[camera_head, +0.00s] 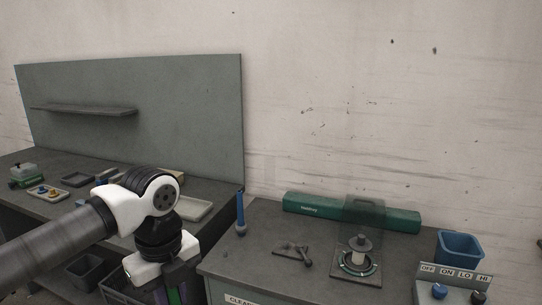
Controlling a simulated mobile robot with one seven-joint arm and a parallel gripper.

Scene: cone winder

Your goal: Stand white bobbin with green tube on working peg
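My arm reaches in from the left, and its end points down at the bottom edge. My gripper (178,290) is mostly cut off there, with dark parts and some purple and green showing; I cannot tell its opening or whether it holds anything. I cannot make out a white bobbin with a green tube for sure. A blue upright post (240,212) stands at that bench's left edge. I cannot tell which part is the working peg.
The right bench also holds a long green box (310,207), a dark metal piece (293,252), a blue bin (460,247) and a control panel (452,283). The left bench (50,165) carries trays and small parts. A tall grey panel (190,110) stands behind it.

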